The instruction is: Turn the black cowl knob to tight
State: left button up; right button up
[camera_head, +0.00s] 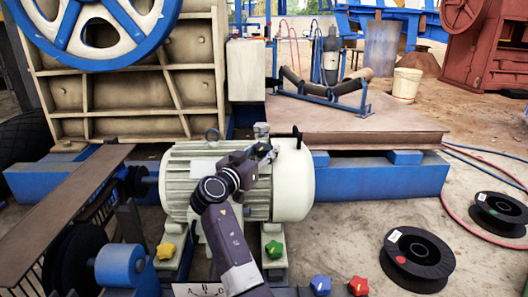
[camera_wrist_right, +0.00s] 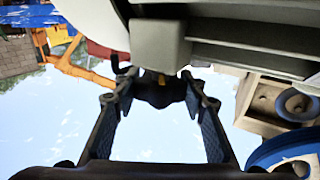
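The cream, ribbed motor (camera_head: 290,185) stands in the middle of the head view. A small black upright piece, probably the cowl knob (camera_head: 297,133), stands on top of its smooth right end. My right gripper (camera_head: 264,149) is over the top of the motor, just left of that piece; its fingers are small and hard to make out there. In the right wrist view my right gripper (camera_wrist_right: 160,100) has its two fingers spread wide. A dark rounded piece (camera_wrist_right: 165,94) shows between the fingertips; I cannot tell whether they touch it. My left gripper is not in view.
Yellow (camera_head: 165,251), green (camera_head: 273,249), blue (camera_head: 320,285) and red (camera_head: 358,286) star knobs sit around the motor's base and the front edge. A blue beam (camera_head: 380,180) runs behind. Black spools (camera_head: 417,258) lie on the ground at right.

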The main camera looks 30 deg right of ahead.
aim_at(258, 154)
jog(key=o, duration=0.4)
jog(key=shift+o, duration=0.2)
jog(key=v, duration=0.7)
jog(key=shift+s+a, duration=0.15)
jog(key=shift+a, duration=0.05)
